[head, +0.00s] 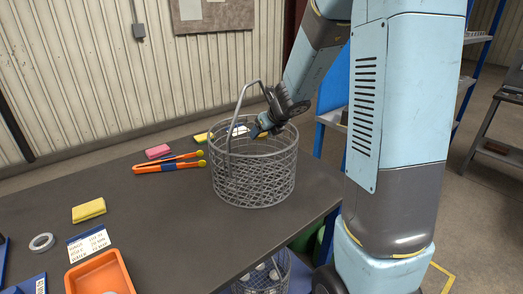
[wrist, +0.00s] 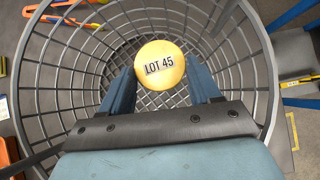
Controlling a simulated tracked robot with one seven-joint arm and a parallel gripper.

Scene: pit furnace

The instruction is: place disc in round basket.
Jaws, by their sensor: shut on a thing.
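The disc (wrist: 160,66) is round and yellow with a "LOT 45" label, seen in the wrist view. My gripper (wrist: 162,82) is shut on it, one blue finger at each side. The round basket (wrist: 52,100) is grey wire mesh, and its rim and walls surround the disc in that view, with the mesh floor beyond. In the head view the basket (head: 253,181) stands upright on the dark table with its handle raised. My gripper (head: 258,128) is at the basket's mouth, near the rim. The disc cannot be made out clearly in the head view.
Orange tongs (head: 168,164), a pink block (head: 158,152) and a yellow pad (head: 89,210) lie left of the basket. An orange tray (head: 100,274) and a tape ring (head: 42,242) are at the front left. Another basket (head: 262,276) sits below the table edge.

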